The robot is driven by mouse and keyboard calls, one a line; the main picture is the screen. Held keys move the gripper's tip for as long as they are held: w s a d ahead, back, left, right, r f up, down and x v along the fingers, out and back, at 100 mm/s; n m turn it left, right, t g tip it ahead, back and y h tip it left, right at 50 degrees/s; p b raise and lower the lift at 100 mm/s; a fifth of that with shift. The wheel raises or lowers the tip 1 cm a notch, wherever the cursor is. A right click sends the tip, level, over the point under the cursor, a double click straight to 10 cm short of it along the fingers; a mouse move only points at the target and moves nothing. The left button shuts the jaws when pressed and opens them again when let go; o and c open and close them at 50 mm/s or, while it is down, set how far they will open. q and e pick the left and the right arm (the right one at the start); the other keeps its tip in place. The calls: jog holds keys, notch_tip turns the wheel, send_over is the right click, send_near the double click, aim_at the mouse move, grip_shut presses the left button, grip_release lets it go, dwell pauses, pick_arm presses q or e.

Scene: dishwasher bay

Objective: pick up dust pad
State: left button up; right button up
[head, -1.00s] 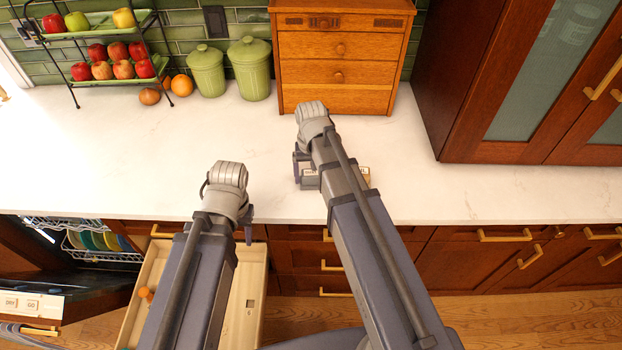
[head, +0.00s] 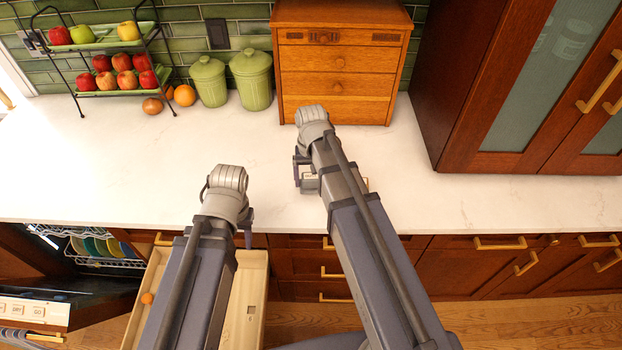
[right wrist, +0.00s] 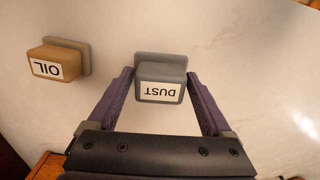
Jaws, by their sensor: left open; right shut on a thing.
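The dust pad (right wrist: 160,84) is a grey block with a white DUST label, upside down in the right wrist view. My right gripper (right wrist: 158,76) is shut on it, one finger on each side. In the head view my right gripper (head: 303,172) is over the counter near its front edge, mostly hidden by my arm, with a bit of the grey pad (head: 311,184) showing. I cannot tell whether the pad touches the counter. My left gripper (head: 246,228) is open at the counter's front edge, above the open drawer, largely hidden by its wrist.
A tan OIL pad (right wrist: 57,62) stands apart, left of the dust pad in the right wrist view. A wooden drawer chest (head: 341,60) and green canisters (head: 252,80) stand behind. A drawer (head: 253,290) and the dishwasher (head: 95,248) are open below.

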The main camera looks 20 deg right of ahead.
aim_at(311, 176)
notch_tip(311, 176, up, 7)
jog(key=p, duration=0.5)
jog(key=shift+p, duration=0.4)
